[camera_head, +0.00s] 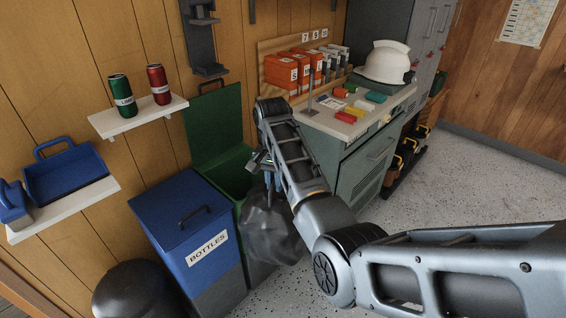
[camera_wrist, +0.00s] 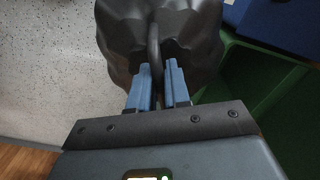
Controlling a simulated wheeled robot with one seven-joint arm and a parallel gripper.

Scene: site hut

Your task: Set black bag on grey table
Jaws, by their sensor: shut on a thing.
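The black bag (camera_head: 270,232) hangs below my gripper (camera_head: 262,163), in front of the open green bin. In the wrist view, the two blue fingers of my gripper (camera_wrist: 158,78) are closed on the dark loop at the top of the bag (camera_wrist: 190,30). The bag hangs clear of the cabinet, and its lower end is close to the floor. The only table-like surface I see is a grey cabinet (camera_head: 362,172) with a pale top, at the back right. I cannot tell whether it is the grey table.
A wall shelf (camera_head: 138,117) holds two cans. Floor (camera_head: 470,185) at right is clear.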

